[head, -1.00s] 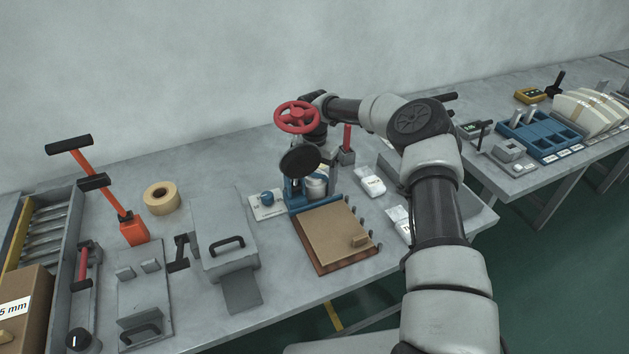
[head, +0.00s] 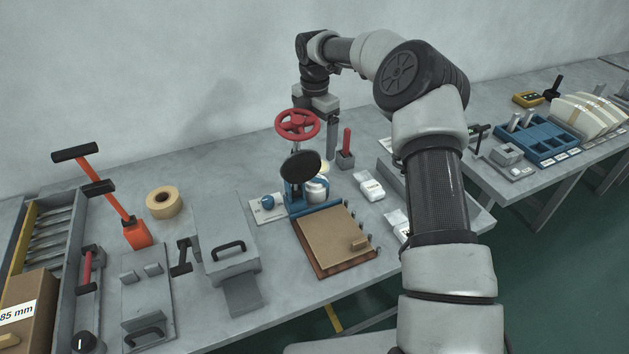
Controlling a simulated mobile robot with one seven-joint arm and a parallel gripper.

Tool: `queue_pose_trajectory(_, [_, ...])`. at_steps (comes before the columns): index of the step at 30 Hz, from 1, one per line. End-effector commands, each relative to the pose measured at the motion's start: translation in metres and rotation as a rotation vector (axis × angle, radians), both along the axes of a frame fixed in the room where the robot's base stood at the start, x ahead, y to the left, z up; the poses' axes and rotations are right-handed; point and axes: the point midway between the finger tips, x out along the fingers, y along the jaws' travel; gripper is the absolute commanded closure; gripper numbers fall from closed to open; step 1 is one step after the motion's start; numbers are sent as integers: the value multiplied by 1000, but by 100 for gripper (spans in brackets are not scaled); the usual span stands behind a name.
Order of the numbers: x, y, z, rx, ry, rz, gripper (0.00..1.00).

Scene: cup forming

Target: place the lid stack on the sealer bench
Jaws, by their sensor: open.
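My gripper (head: 326,148) hangs above the far part of the near bench (head: 350,290), just behind and right of the red handwheel (head: 297,124). It is open, one finger shows pointing down, and the other is hidden behind the wheel. A pale round thing (head: 322,167), perhaps the lid stack, stands on the bench below the gripper, apart from it. It is mostly hidden by the press, so I cannot tell for sure. A white tub (head: 317,189) stands in front of it, beside the blue press frame.
A red-handled tool (head: 346,148) stands right of the gripper. White packets (head: 369,186) lie farther right. A brown board (head: 335,240) is in front of the press. A grey box (head: 225,235), a tape roll (head: 163,202) and an orange-handled tool (head: 136,233) are left.

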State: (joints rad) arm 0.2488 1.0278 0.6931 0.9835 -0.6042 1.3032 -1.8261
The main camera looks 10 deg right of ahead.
Motion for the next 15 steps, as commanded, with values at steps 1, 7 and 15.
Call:
queue_pose_trajectory(1, [-2, 0, -13, 1, 8, 0, 12])
queue_pose_trajectory(7, [-2, 0, -56, 2, 8, 4, 12])
queue_pose_trajectory(15, [-1, 0, -106, 2, 5, 4, 12])
